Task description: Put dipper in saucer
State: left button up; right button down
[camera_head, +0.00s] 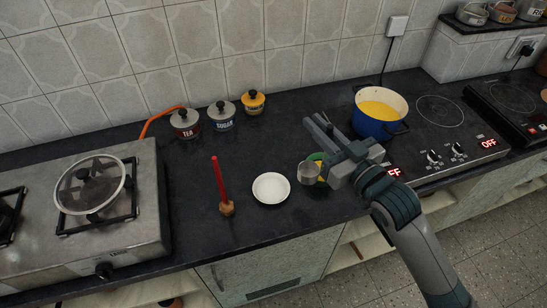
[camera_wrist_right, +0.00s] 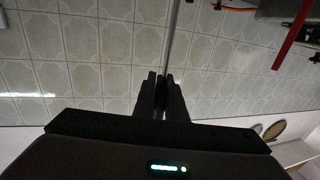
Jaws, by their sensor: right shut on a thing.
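The dipper (camera_head: 308,173) is a small steel cup, held just right of the saucer in the head view. My right gripper (camera_head: 322,130) is shut on its handle; in the right wrist view the closed fingers (camera_wrist_right: 160,92) meet on a thin rod (camera_wrist_right: 174,40). In the head view the gripper hides most of the handle. The saucer (camera_head: 271,188) is a small, empty white dish on the dark counter. The cup appears to be above the counter, beside the saucer and not over it. My left gripper is not in view.
A green-rimmed item (camera_head: 321,163) is partly hidden behind the dipper and gripper. A red stick with a wooden base (camera_head: 226,208) stands left of the saucer. A blue pot (camera_head: 378,128) with yellow contents sits on the hob at right. Lidded canisters (camera_head: 222,115) line the wall.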

jog(key=w+a+f+p, duration=0.2)
jog(key=a+f, duration=0.4)
jog(key=a, duration=0.3)
jog(key=shift+w+a, duration=0.25)
jog(key=shift+a, duration=0.15)
notch_tip(320, 180, down, 4)
jog(key=shift+p, duration=0.7)
jog(key=shift+f, duration=0.15)
jog(key=c, duration=1.8)
grip_release()
